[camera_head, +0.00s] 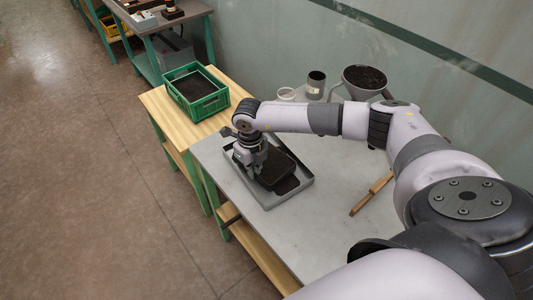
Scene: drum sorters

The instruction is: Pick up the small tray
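A shallow grey tray (291,196) lies on the grey table top, near its left edge. A smaller black tray-like object (277,171) lies inside it, with a dark patch beside its lower right side. My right gripper (247,167) points down at the left end of the black object. Its fingers are small and dark here, and I cannot tell whether they are closed on it or only beside it. My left gripper is not in view.
A green crate (196,91) of dark material stands on the wooden table behind. A dark cup (316,85), a clear dish (286,95) and a grey funnel-like bowl (364,80) stand at the back. A wooden-handled tool (372,193) lies right of the tray.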

